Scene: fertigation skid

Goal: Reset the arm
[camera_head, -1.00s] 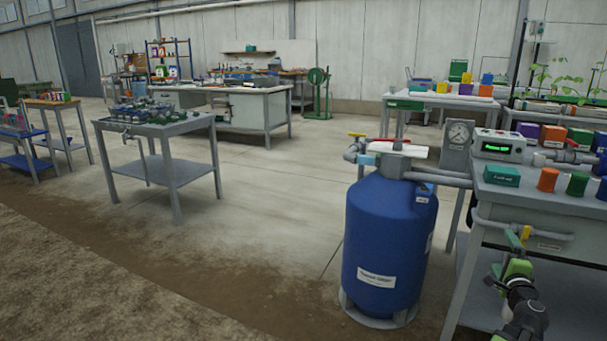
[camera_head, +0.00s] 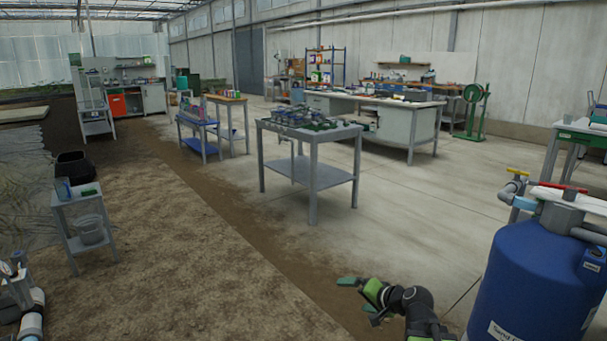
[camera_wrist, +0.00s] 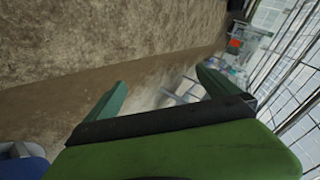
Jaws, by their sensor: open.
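My gripper (camera_head: 358,297) shows at the bottom of the head view, on the black and green arm, to the left of the blue tank. Its green fingers are apart and nothing is between them. In the wrist view my gripper (camera_wrist: 160,88) also shows its two green fingers spread, with bare soil and floor beyond them. The picture from the wrist is strongly tilted. No object touches the fingers.
A blue tank (camera_head: 532,285) stands close on the right. A grey table with trays (camera_head: 318,172) stands mid-floor. A small grey stand (camera_head: 78,205) is on the soil at left. Concrete floor (camera_head: 420,220) and soil (camera_head: 190,270) are open between them.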

